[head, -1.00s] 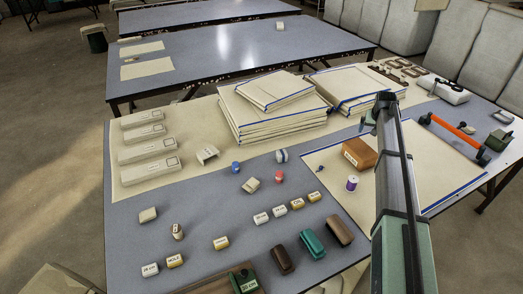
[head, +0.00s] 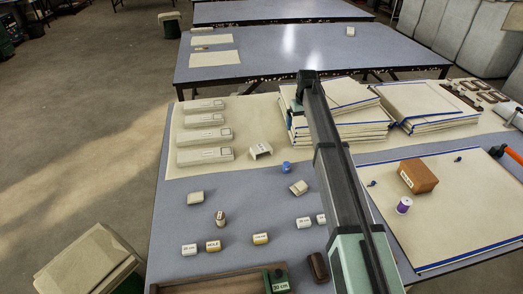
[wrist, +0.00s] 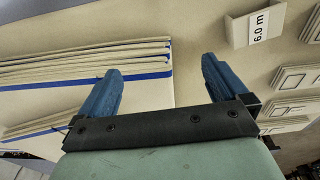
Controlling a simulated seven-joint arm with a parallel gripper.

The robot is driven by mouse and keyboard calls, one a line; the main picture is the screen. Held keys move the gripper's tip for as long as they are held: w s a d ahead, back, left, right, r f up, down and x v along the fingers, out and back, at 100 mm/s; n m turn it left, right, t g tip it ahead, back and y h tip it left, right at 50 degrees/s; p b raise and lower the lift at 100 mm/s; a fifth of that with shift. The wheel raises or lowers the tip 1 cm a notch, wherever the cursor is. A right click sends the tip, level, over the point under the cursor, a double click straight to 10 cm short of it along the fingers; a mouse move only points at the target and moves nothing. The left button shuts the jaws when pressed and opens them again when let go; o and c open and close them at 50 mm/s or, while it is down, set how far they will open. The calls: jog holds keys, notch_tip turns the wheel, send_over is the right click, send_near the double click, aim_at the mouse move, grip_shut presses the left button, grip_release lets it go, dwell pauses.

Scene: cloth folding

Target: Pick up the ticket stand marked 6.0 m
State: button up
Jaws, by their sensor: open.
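The ticket stand marked 6.0 m (wrist: 238,30) is a small cream, bent piece with a black-on-white label. It shows at the upper right of the wrist view, beyond and to the right of the fingers. In the head view a small cream stand (head: 261,150) sits right of the long cream boxes; its label is too small to read. My gripper (wrist: 161,68) has two blue fingers spread wide with nothing between them. In the head view my gripper (head: 297,108) hangs at the left edge of the cloth stack, apart from the stand and behind it to the right.
A blue-edged folded cloth stack (head: 350,125) stands beside my gripper. Several long cream boxes (head: 205,137) lie left of the stand. A blue spool (head: 286,168) and a cream block (head: 299,188) lie in front. Bare grey tabletop (head: 250,205) lies nearer.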

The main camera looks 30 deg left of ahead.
jog(key=s+a+r+n, duration=0.2)
jog(key=s+a+n, duration=0.1)
jog(key=s+a, duration=0.85)
send_over(262, 148)
jog(key=shift+g, duration=0.4)
notch_tip(262, 148, down, 9)
jog(key=shift+a+r, duration=0.1)
jog(key=shift+s+f, duration=0.1)
jog(key=shift+f, duration=2.65)
jog(key=shift+c, duration=0.2)
jog(key=c, duration=0.6)
jog(key=shift+r, duration=0.1)
jog(key=shift+c, duration=0.2)
